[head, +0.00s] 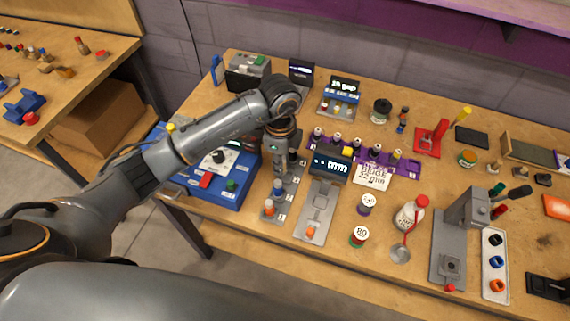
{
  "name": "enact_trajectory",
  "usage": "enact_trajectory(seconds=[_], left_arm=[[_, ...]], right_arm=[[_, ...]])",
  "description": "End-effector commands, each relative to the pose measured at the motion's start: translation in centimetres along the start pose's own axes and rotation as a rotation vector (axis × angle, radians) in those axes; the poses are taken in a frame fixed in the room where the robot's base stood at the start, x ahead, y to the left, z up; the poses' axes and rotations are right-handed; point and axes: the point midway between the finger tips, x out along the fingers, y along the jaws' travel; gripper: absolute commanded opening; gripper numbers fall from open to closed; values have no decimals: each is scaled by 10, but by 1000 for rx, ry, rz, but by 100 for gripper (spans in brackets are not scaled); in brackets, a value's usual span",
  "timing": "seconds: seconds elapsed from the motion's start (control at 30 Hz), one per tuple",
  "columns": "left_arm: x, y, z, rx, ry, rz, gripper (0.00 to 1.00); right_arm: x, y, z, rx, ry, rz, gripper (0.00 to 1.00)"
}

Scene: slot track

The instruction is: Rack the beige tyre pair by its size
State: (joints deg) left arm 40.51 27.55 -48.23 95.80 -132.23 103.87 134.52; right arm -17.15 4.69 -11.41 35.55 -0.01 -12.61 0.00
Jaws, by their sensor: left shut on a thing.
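My left gripper (280,161) points down over the far part of a grey numbered rack (284,206). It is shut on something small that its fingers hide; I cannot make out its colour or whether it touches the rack. An orange and white piece (269,208) stands in the near slot of the rack, and a blue-topped piece (278,186) stands in the slot behind it. A gauge with a lit "mm" screen (330,165) stands just right of the gripper, with a grey plate (317,212) in front. I cannot pick out the beige tyre pair. My right gripper is out of view.
A blue control box (228,187) lies close on the left. A purple rail (405,166) with several bottles runs behind the gauge. A spool (366,204), a round tin (358,236), a white bottle (409,215) and a grey press (462,225) stand to the right.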

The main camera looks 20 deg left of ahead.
Motion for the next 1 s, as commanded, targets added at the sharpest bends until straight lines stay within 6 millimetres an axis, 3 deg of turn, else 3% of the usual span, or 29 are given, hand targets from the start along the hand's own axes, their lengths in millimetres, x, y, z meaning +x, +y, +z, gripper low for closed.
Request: enact_trajectory(seconds=[0.37, 0.57, 0.97, 1.0], left_arm=[[29, -25, -2, -1, -1, -1, 0], [56, -25, -2, 0, 0, -1, 0], [63, -25, -2, 0, 0, -3, 0], [63, -25, -2, 0, 0, -3, 24]], right_arm=[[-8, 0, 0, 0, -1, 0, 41], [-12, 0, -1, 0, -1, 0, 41], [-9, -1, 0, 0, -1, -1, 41], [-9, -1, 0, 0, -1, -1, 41]])
